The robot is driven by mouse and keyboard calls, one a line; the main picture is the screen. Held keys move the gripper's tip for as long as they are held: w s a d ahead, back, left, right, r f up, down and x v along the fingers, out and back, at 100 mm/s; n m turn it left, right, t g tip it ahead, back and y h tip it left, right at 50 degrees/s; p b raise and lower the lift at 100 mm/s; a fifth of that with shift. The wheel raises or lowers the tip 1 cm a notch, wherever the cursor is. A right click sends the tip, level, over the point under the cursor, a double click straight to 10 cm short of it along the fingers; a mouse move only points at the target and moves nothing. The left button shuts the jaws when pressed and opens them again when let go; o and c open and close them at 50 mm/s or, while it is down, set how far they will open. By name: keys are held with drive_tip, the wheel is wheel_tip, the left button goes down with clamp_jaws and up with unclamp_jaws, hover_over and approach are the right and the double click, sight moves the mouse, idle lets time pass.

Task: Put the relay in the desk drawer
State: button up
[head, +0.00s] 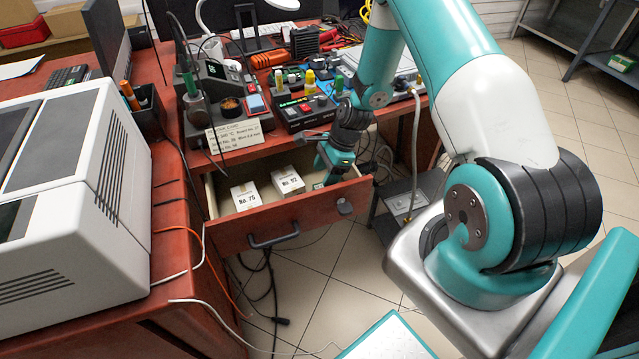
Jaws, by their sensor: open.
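The desk drawer (300,228) is pulled open under the red desk. Two small white boxes lie in it, one marked No. 75 (246,196) and one with a similar number label (288,181). My gripper (326,172) points down into the right end of the drawer, to the right of the boxes, with its jaws open. A small pale and green patch (318,186) shows right below the jaws. I cannot tell whether it is the relay or part of the gripper. No relay can be made out clearly elsewhere.
A soldering station (222,88) and a black instrument (303,112) crowd the desk above the drawer. A note card (233,134) leans at the desk edge. A large grey-white machine (75,190) stands at left. Cables hang below the drawer.

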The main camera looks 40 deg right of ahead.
drive_tip(key=w+v, duration=0.1)
drive_tip(key=v, duration=0.5)
drive_tip(key=s+a+r+n, duration=0.3)
drive_tip(key=a+r+n, duration=0.4)
drive_tip(key=a+r, duration=0.25)
drive_tip(key=s+a+r+n, duration=0.3)
drive_tip(key=a+r+n, duration=0.5)
drive_tip(key=r, duration=0.3)
drive_tip(key=s+a+r+n, duration=0.3)
drive_tip(key=s+n, duration=0.3)
drive_tip(key=s, duration=0.2)
drive_tip(key=s+a+r+n+g, duration=0.1)
drive_tip(key=s+a+r+n, duration=0.3)
drive_tip(key=s+r+n, duration=0.2)
drive_tip(key=s+n, duration=0.1)
drive_tip(key=s, duration=0.1)
drive_tip(key=shift+s+r, duration=0.15)
drive_tip(key=shift+s, duration=0.2)
